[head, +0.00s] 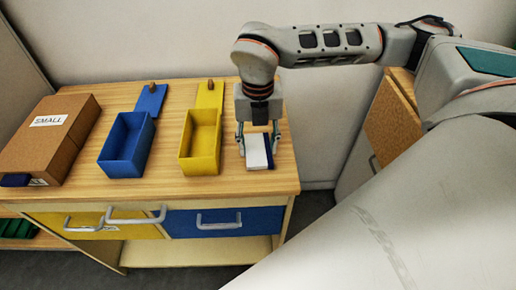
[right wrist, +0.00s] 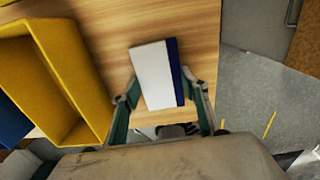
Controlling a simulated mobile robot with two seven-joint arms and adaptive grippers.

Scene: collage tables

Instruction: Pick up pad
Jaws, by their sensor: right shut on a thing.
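The pad (head: 256,151) is a small block with a white face and a dark blue edge. It is at the right end of the wooden table top, to the right of the yellow box. My right gripper (head: 258,143) points down and is shut on the pad, with one finger on each side. The right wrist view shows the pad (right wrist: 157,75) between the two fingers (right wrist: 160,100). I cannot tell whether the pad touches the table. My left gripper is not in view.
On the wooden table (head: 285,172) stand an open yellow box (head: 200,157), an open blue box (head: 125,157) and a brown carton marked SMALL (head: 50,140). Yellow (head: 90,225) and blue (head: 225,222) drawer fronts with handles are below. A wall is close behind.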

